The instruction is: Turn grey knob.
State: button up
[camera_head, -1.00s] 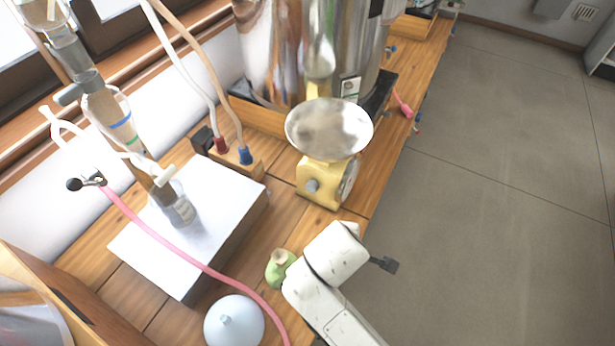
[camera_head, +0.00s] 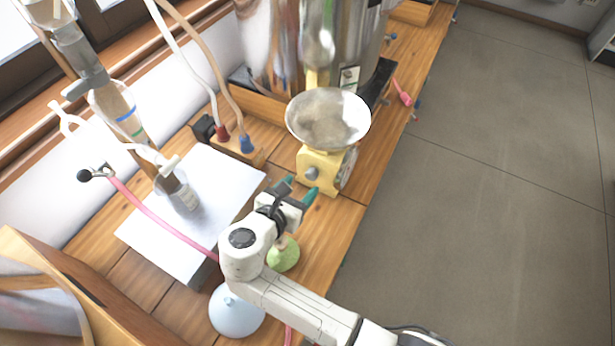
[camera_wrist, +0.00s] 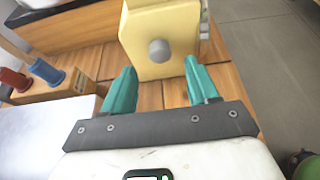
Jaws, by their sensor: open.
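The grey knob (camera_head: 311,173) is a small round knob on the front face of the yellow kitchen scale (camera_head: 318,184), which carries a round metal pan (camera_head: 328,119). In the wrist view the knob (camera_wrist: 159,50) stands out from the yellow face, ahead of and between my two teal fingers. My gripper (camera_head: 302,189) is open and empty, its fingertips just short of the scale. It also shows in the wrist view (camera_wrist: 158,80), with the fingers spread apart and not touching the knob.
A green vessel (camera_head: 284,255) and a pale blue funnel-like thing (camera_head: 236,312) stand below my arm. A white box (camera_head: 175,235) with a pink hose lies to the left. A large steel vessel (camera_head: 340,40) stands behind the scale. The table's right edge is close.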

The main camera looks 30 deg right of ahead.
aim_at(310, 178)
jog(key=shift+x, duration=2.5)
jog(key=shift+c, duration=0.4)
jog(key=c, duration=1)
jog(key=shift+o, duration=0.2)
